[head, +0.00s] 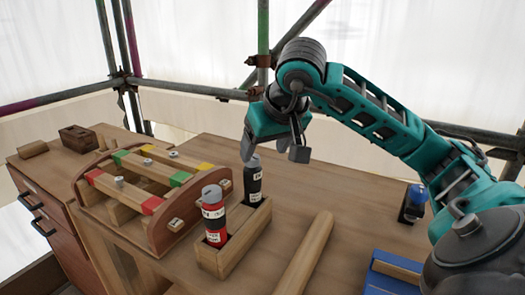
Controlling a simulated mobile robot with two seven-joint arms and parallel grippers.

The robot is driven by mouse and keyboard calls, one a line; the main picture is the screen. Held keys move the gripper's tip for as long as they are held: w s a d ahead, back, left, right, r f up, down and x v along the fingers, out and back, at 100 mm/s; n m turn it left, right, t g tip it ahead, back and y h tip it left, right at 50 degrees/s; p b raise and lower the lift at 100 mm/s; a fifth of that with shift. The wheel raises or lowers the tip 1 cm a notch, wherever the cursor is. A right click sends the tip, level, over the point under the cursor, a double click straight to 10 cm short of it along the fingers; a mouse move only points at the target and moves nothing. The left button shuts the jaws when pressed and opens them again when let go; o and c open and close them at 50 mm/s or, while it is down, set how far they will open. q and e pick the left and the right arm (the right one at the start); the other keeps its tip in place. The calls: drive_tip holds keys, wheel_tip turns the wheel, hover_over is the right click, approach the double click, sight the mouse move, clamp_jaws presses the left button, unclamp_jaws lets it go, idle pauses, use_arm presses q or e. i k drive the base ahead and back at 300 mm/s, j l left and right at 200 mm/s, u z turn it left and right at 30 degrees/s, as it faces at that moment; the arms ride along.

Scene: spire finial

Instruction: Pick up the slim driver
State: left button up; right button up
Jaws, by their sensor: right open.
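A wooden holder (242,242) stands on the table and holds two upright tools. One is red with a grey top and white labels (214,217). The other is black with a grey top and white labels (254,182). The black one looks slimmer, but I cannot tell for sure which is the slim driver. The lower ends of both are hidden in the holder. My right gripper (273,155) is open and empty, just above the top of the black tool, with one finger close to it. I cannot tell whether they touch. My left gripper is not in view.
A wooden rack (172,237) with coloured bars stands left of the holder. A wooden bar (304,254) lies at the front. A blue box (393,271) and a small blue-and-black object (413,203) are at the right. Scaffold poles (190,88) run behind the table.

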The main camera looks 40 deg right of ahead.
sight(214, 215)
drive_tip(key=k+j, duration=0.25)
drive_tip(key=k, duration=0.2)
drive_tip(key=k+j, duration=0.25)
drive_tip(key=k, duration=0.25)
